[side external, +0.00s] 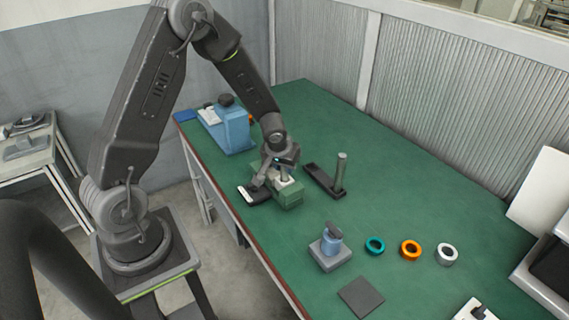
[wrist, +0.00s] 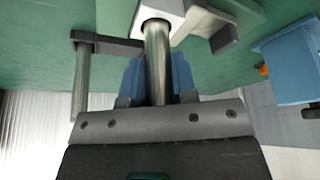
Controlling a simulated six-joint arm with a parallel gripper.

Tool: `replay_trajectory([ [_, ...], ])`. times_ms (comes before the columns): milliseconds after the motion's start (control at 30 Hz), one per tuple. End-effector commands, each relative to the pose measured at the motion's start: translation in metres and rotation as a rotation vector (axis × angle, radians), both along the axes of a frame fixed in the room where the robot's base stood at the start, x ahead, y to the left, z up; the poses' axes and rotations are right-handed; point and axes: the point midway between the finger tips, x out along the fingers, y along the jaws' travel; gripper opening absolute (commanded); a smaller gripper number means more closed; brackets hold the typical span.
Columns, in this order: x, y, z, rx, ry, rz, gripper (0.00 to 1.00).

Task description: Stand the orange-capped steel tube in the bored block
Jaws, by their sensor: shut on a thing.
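The tube's far end meets a dark round bore in the pale block top (wrist: 192,24). It looks lined up with the bore, at or in its mouth; how deep, I cannot tell. The tube also shows below my gripper in the side view (side external: 284,174). No orange cap shows on it; that end is hidden by my gripper.
A dark stand (side external: 322,181) with an upright steel post (side external: 341,168) is close on the right. A blue machine (side external: 232,132) stands behind. A black-and-white device (side external: 254,194) lies left of the block.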

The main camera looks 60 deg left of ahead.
Motion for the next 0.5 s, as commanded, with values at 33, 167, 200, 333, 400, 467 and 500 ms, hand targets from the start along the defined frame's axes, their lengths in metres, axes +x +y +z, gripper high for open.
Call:
replay_trajectory([
  [33, 0.0003, -0.0002, -0.0010, 0.000, 0.000, -0.001, 0.00],
  [167, 0.0002, -0.0001, -0.0037, 0.000, 0.000, -0.001, 0.00],
  [200, 0.0003, -0.0002, -0.0045, 0.000, 0.000, -0.001, 0.00],
  [333, 0.0004, -0.0001, -0.0053, 0.001, -0.001, -0.001, 0.32],
  [400, 0.0003, 0.0000, -0.0052, 0.000, 0.000, -0.001, 0.36],
  [467, 0.0003, 0.0000, -0.0052, 0.000, 0.000, -0.001, 0.36],
  [500, 0.0002, 0.0000, -0.0053, 0.000, 0.000, -0.001, 0.36],
])
